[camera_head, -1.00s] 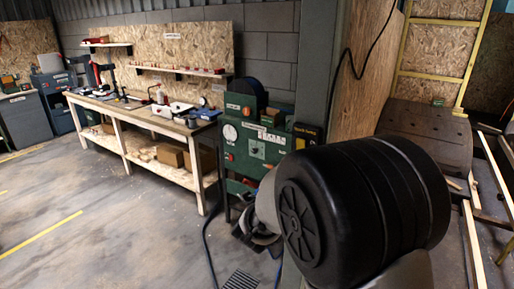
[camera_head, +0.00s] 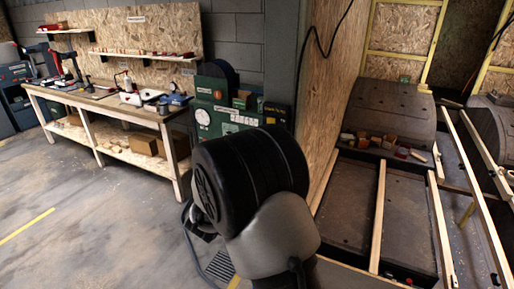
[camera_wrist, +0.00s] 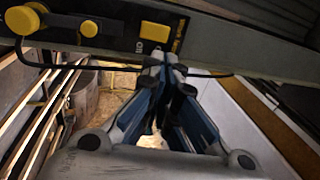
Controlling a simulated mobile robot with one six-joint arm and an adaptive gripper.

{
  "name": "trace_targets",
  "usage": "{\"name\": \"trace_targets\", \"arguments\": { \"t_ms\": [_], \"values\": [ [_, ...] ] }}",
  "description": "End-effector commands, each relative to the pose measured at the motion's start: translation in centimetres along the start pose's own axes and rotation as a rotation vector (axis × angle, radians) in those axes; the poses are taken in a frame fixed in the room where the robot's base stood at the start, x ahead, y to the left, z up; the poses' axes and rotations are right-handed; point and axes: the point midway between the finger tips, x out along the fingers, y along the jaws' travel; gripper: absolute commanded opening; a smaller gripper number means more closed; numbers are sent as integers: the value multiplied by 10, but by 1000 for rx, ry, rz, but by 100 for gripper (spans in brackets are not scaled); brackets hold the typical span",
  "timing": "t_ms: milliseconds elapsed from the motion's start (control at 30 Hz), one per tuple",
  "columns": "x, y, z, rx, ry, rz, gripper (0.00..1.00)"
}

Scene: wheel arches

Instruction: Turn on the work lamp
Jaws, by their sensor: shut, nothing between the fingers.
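I cannot make out a work lamp for certain in either view. In the wrist view, a dark box (camera_wrist: 118,36) with yellow knobs and a yellow patch crosses the top, just beyond my fingertips. Small lettering sits on it, too blurred to read. My gripper (camera_wrist: 168,66) is shut and empty, its blue and black fingers pointing up toward the box; I cannot tell whether they touch it. In the head view, a dark box with a yellow label (camera_head: 275,109) is on the grey column. My own arm hides my gripper there.
A green machine panel (camera_head: 222,117) with a dial stands left of the column. A workbench (camera_head: 110,104) with tools runs along the back wall. Timber rails (camera_head: 440,225) and dark wheel arches (camera_head: 394,112) fill the right side. The floor at left is clear.

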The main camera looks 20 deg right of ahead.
Motion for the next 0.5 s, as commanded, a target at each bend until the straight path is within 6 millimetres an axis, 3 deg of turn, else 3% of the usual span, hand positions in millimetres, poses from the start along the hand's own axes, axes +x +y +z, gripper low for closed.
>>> {"name": "trace_targets", "arguments": {
  "t_ms": [300,500],
  "values": [
    [70,0,-1,1,4,-2,0],
    [102,0,-1,0,2,-1,0]
  ]
}}
